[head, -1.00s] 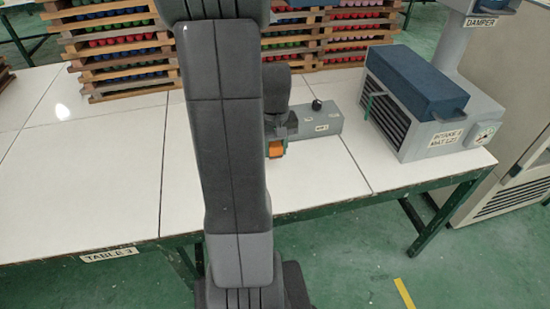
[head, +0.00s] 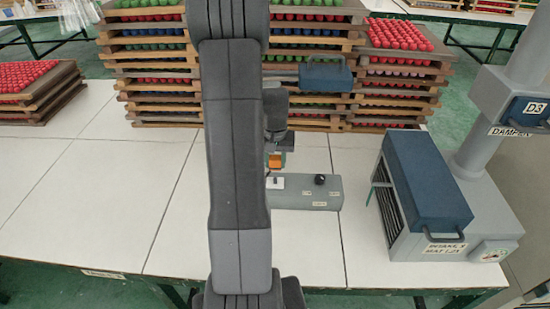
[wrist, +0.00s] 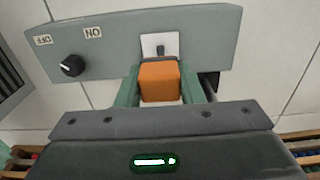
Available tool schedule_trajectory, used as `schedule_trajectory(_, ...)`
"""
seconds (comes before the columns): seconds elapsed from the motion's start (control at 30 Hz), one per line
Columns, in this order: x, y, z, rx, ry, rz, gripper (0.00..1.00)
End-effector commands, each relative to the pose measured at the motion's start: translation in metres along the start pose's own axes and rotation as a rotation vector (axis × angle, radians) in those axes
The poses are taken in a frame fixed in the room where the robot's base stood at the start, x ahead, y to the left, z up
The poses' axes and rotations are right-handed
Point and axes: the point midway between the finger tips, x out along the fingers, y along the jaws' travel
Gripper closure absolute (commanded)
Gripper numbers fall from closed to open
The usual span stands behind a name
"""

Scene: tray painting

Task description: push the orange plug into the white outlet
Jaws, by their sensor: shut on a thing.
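The orange plug (wrist: 159,82) is held between the green fingers of my gripper (wrist: 159,90) in the wrist view. The white outlet (wrist: 160,45) is on the grey box just beyond the plug, with a dark slot showing above the plug's top edge. Whether the plug touches the outlet cannot be told. In the head view the plug (head: 275,160) shows beside my arm, just behind the white outlet plate (head: 276,182) on the grey box. My arm hides part of the box's left side.
The grey box (head: 305,195) has a black knob (head: 319,180), with ON and OFF labels in the wrist view. A grey machine with a blue top (head: 425,180) stands to the right. Stacked trays (head: 150,60) line the back.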

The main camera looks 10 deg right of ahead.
Motion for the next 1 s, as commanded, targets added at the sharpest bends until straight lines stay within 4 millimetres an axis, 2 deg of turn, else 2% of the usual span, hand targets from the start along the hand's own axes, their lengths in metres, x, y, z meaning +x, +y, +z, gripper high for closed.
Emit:
schedule_trajectory(0.07,-0.004,0.000,-0.002,0.011,0.000,0.000,0.86)
schedule_trajectory(0.27,0.002,0.000,-0.004,0.019,0.001,0.000,0.86)
schedule_trajectory(0.8,0.046,0.000,-0.004,0.018,0.001,0.000,0.86)
schedule_trajectory(1.0,0.053,0.000,-0.004,0.018,0.001,0.000,0.86)
